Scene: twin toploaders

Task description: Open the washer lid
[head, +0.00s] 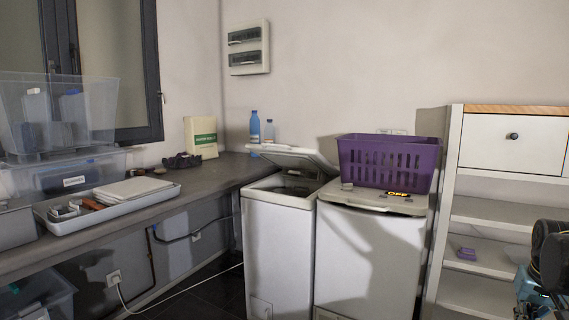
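Two white top-loading machines stand side by side against the wall; I cannot tell by label which is the washer. The left machine (279,250) has its lid (294,155) raised at a slant, with the top opening partly visible beneath it. Dark and teal parts of my arm show at the right edge. My gripper is not visible.
A grey counter (215,177) runs along the left, with a tray (110,203), clear bins (62,115) and two bottles (254,126). A shelf unit (505,212) stands right of the machines. A white cable crosses the dark floor at left.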

